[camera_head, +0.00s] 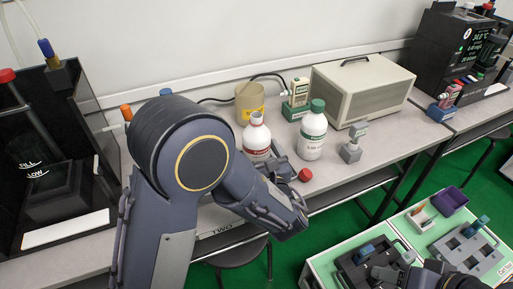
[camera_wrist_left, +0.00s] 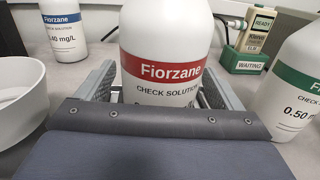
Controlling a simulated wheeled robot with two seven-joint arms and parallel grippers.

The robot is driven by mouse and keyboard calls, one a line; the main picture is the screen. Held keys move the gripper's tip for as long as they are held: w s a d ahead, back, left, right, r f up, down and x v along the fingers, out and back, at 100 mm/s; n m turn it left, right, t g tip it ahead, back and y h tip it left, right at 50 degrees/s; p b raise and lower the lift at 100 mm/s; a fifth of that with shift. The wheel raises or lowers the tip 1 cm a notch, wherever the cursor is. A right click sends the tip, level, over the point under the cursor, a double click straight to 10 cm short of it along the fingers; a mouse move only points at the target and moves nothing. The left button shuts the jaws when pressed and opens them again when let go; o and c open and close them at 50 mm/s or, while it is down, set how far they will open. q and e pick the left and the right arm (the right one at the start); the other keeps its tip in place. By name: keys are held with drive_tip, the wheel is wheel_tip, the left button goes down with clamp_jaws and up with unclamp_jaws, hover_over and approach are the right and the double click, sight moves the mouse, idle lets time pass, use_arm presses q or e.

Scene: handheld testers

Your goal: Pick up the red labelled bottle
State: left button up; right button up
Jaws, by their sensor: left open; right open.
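The red labelled bottle (camera_head: 256,136) is white and stands upright on the bench, with no red cap on its neck. In the left wrist view the bottle (camera_wrist_left: 163,55) fills the middle, its red band reading "Fiorzane". My left gripper (camera_wrist_left: 157,88) is open, with one finger on each side of the bottle's lower part; I cannot tell whether either finger touches it. In the head view my left arm partly hides the gripper and the bottle's base. My right gripper (camera_head: 388,268) is open at the lower right, above the green-topped table, away from the bottle.
A green labelled bottle (camera_head: 312,132) stands close to the right. A red cap (camera_head: 305,175) lies near the bench's front edge. A yellow beaker (camera_head: 249,101) and a small tester (camera_head: 298,93) stand behind. A beige box (camera_head: 362,88) is further right. A blue labelled bottle (camera_wrist_left: 73,20) shows at left.

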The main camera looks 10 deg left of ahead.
use_arm(q)
drive_tip(key=c, duration=1.5)
drive_tip(key=shift+o, duration=0.2)
